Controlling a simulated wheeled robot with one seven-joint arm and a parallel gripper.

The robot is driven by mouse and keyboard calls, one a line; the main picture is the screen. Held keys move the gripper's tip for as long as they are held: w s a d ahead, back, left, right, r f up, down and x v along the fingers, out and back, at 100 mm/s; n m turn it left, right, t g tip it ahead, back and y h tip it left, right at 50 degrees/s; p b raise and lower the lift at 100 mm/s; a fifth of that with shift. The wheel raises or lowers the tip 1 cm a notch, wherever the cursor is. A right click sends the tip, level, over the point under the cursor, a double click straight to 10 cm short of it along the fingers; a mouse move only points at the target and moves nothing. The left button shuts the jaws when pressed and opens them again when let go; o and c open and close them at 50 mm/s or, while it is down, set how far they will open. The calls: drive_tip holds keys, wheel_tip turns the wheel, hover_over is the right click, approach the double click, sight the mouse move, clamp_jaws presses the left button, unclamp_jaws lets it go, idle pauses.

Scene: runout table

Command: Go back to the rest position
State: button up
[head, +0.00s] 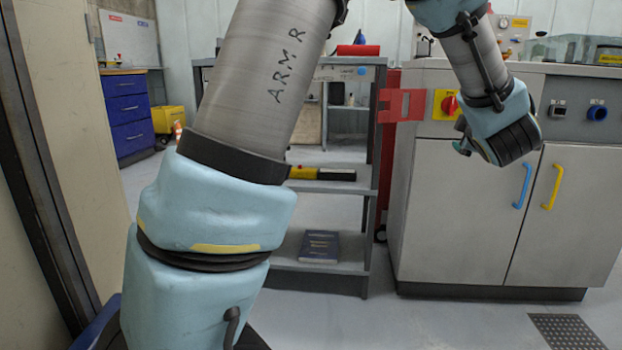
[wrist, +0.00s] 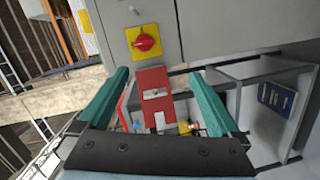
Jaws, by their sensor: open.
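My gripper (wrist: 159,74) is open in the wrist view, its two green fingers spread wide with nothing held between them. A red plate (wrist: 152,88) shows in the gap between the fingers, farther off and apart from them as far as I can tell. The rest of the gripper is hidden there.
The red plate (head: 401,105) juts from the cabinet's left side. A grey shelf unit (head: 345,268) stands beside it, with a yellow-and-black tool (head: 322,174) and a dark blue book (head: 320,246). Blue drawers (head: 130,113) stand far left. Floor is clear before the cabinet.

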drive_tip(key=w+a+f+m+g+p, duration=0.1)
drive_tip(key=a+f+m+g, duration=0.3)
drive_tip(key=a, duration=0.5)
drive_tip(key=w+a+f+m+g+p, duration=0.1)
drive_tip(key=a+f+m+g+p, duration=0.1)
drive_tip(key=a+f+m, duration=0.45)
drive_tip(key=s+a+f+m+g+y+p, duration=0.1)
drive_tip(key=s+a+f+g, duration=0.15)
drive_tip(key=s+a, duration=0.4)
drive_tip(key=s+a+f+m+g+y, duration=0.1)
drive_tip(key=s+a+f+g+y, duration=0.2)
drive_tip(key=a, duration=0.7)
drive_tip(key=s+a+f+g+p, duration=0.1)
drive_tip(key=s+a+g, duration=0.2)
drive_tip(key=s+a, duration=0.45)
wheel_tip(320, 180, up, 38)
drive_tip(key=p, duration=3.7)
drive_tip(key=shift+w+a+f+p, duration=0.2)
drive_tip(key=shift+w+a+p, duration=0.1)
drive_tip(key=shift+w, duration=0.05)
